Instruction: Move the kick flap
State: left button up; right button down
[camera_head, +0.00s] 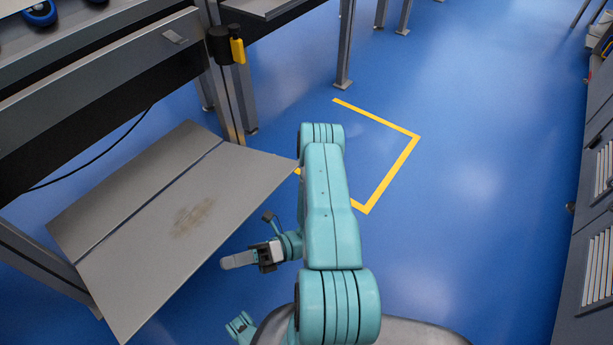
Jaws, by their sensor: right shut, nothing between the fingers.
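The kick flap is a grey metal panel (150,250) at the left, low under the bench. It slopes out into the aisle, with a seam along its length and a brown scuffed patch near its middle. My right gripper (238,260) is at the end of the teal arm, just right of the flap's edge in the picture. Its fingers are together and empty, pointing left toward the flap. I cannot tell whether the fingertips touch the panel. A small teal part shows at the bottom edge, but my left gripper does not show.
A grey workbench (100,70) with legs stands above the flap at the left. A yellow-handled item (237,50) hangs at its corner. A yellow floor marking (390,180) lies on the open blue floor. Grey cabinets (590,240) line the right side. A black cable hangs behind the flap.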

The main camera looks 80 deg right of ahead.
jog(key=shift+s+a+r+n+y, duration=0.1)
jog(key=shift+a+r+n+y, duration=0.1)
jog(key=shift+a+n+y, duration=0.15)
